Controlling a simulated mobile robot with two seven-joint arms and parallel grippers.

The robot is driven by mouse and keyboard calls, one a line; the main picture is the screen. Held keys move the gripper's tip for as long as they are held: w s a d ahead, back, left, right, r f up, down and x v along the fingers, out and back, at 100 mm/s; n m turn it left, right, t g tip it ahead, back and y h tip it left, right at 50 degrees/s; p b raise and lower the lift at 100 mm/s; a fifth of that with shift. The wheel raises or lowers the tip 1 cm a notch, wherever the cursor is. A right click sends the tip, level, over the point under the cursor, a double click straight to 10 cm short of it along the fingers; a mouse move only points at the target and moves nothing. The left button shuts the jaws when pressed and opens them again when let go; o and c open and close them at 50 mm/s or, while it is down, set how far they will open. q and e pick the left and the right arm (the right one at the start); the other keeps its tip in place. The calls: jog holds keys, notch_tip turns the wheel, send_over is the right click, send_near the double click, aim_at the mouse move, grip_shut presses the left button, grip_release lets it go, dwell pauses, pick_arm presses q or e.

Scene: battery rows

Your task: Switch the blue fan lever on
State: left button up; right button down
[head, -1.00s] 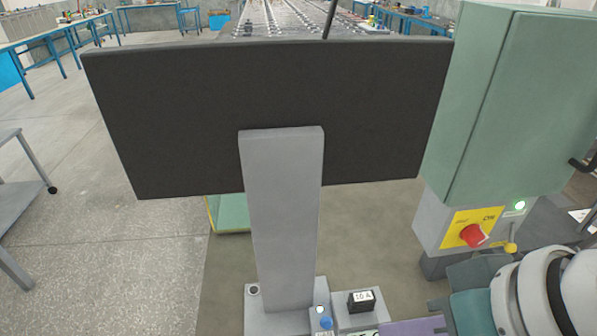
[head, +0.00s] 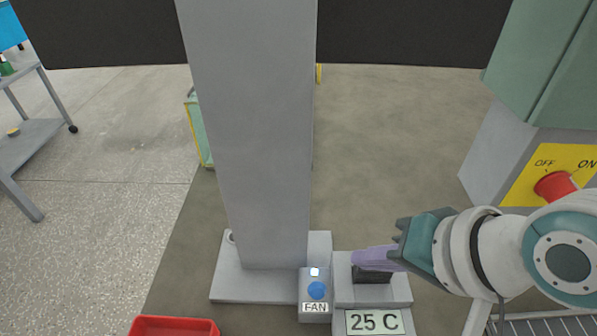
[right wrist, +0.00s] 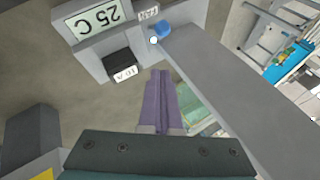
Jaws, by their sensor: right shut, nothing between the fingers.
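The blue fan lever (head: 317,290) is a small rounded knob on a grey box, above a FAN label (head: 315,308) and below a small bright light (head: 315,272). In the right wrist view the lever (right wrist: 163,30) is at the top, beside the grey post. My right gripper (head: 358,258) has purple fingers, shut and empty. It is to the right of and above the lever in the head view, apart from it. The fingers (right wrist: 160,74) point toward the box in the right wrist view. My left gripper is not in view.
A grey post (head: 255,150) rises behind the lever, carrying a dark panel. A black block (head: 372,276), marked 10 A in the wrist view, and a 25 C display (head: 374,322) are close on the right. A red switch (head: 553,186) is farther right. A red tray (head: 172,326) is at lower left.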

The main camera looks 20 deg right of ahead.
aim_at(316, 289)
jog(key=b+x, duration=0.1)
jog(key=x, duration=0.3)
jog(key=shift+s+f, duration=0.1)
jog(key=shift+s+a+f, duration=0.25)
jog(key=shift+a+f, duration=0.5)
jog(key=shift+f, duration=0.15)
jog(key=shift+a+f+b, duration=0.3)
jog(key=shift+a+f, duration=0.05)
jog(key=shift+f, duration=0.05)
jog(key=shift+s, duration=0.1)
